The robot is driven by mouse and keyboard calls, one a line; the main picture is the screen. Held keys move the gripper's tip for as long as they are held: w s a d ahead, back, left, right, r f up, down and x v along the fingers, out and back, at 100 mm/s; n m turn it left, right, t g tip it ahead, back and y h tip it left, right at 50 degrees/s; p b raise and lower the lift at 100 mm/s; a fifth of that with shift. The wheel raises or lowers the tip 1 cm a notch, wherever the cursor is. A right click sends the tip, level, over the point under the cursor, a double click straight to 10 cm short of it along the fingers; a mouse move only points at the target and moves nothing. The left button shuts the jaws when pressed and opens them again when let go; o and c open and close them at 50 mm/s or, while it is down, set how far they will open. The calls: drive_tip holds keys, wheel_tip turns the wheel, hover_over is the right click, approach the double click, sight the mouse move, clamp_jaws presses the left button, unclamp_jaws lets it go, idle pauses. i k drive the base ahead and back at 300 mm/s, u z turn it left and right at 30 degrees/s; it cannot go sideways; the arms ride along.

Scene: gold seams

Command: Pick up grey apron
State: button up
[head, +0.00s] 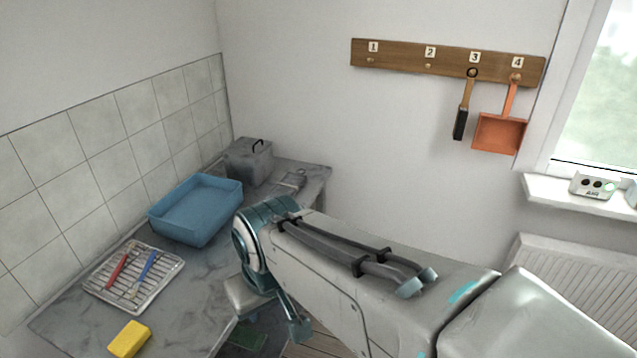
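I cannot make out a grey apron for certain in the head view. A small flat grey item (293,180) lies at the back of the counter, right of the grey lidded box, too small to identify. My arm reaches in from the lower right and bends down at a teal joint by the counter's front edge. My gripper (270,308) is partly hidden below that joint, at the counter's edge. Its fingers do not show clearly, and I see nothing held in it.
The grey marbled counter (205,290) bears a blue tub (197,210), a grey box (248,162), a wire rack (134,277) with red and blue tools, and a yellow sponge (129,340). A wall rail (400,58) holds a brush (461,120) and an orange dustpan (499,134).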

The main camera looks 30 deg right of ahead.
sight(289, 185)
drive_tip(key=z, duration=1.35)
drive_tip(key=k, duration=0.7)
drive_tip(key=u, duration=0.55)
drive_tip(key=i, duration=0.5)
drive_tip(key=k, duration=1.05)
drive_tip(key=z, duration=1.05)
drive_tip(key=i, duration=1.95)
drive_tip(key=u, duration=0.3)
drive_tip(key=i, duration=1)
drive_tip(key=u, duration=0.9)
